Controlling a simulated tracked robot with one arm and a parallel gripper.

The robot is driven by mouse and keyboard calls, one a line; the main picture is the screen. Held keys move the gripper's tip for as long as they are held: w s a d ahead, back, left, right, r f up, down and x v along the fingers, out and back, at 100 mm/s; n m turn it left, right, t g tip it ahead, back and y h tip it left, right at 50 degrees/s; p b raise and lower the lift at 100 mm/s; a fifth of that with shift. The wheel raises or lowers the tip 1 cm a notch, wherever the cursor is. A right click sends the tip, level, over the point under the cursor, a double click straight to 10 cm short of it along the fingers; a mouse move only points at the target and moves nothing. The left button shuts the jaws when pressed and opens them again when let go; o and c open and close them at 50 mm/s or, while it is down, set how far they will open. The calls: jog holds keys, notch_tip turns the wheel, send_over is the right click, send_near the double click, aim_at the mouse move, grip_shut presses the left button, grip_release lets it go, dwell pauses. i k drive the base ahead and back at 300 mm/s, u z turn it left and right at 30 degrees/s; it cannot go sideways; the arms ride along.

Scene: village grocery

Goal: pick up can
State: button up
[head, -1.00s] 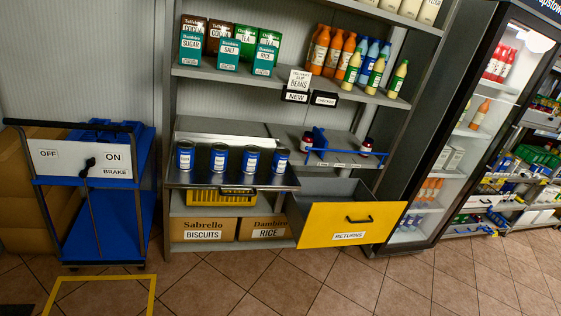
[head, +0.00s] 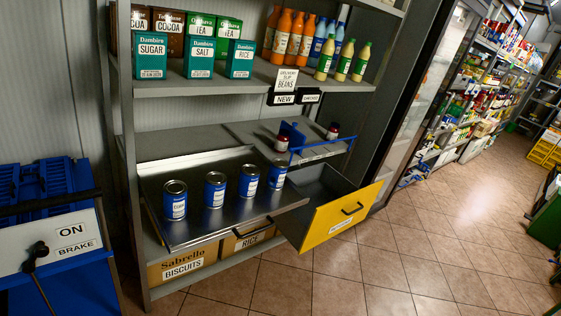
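Several blue cans with white labels and dark tops stand upright in a row on a pulled-out metal tray shelf (head: 225,226). From left to right they are the leftmost can (head: 175,200), a second can (head: 214,189), a third can (head: 249,181) and the rightmost can (head: 277,175). The cans stand apart from one another. My gripper does not show in the head view, so I cannot see whether it is open or shut.
An open yellow-fronted returns drawer (head: 342,212) juts out right of the tray. A blue trolley with a brake panel (head: 62,244) stands at the left. Shelf uprights (head: 126,150) frame the tray. Tiled floor (head: 420,245) is clear at the right.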

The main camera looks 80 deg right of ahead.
aim_at(279, 166)
jog(key=z, duration=0.5)
jog(key=i, duration=1.35)
jog(key=z, duration=1.15)
jog(key=i, duration=0.7)
jog(key=z, duration=0.35)
jog(key=k, duration=0.95)
jog(key=z, duration=0.2)
jog(key=i, duration=0.95)
jog(key=u, duration=0.1)
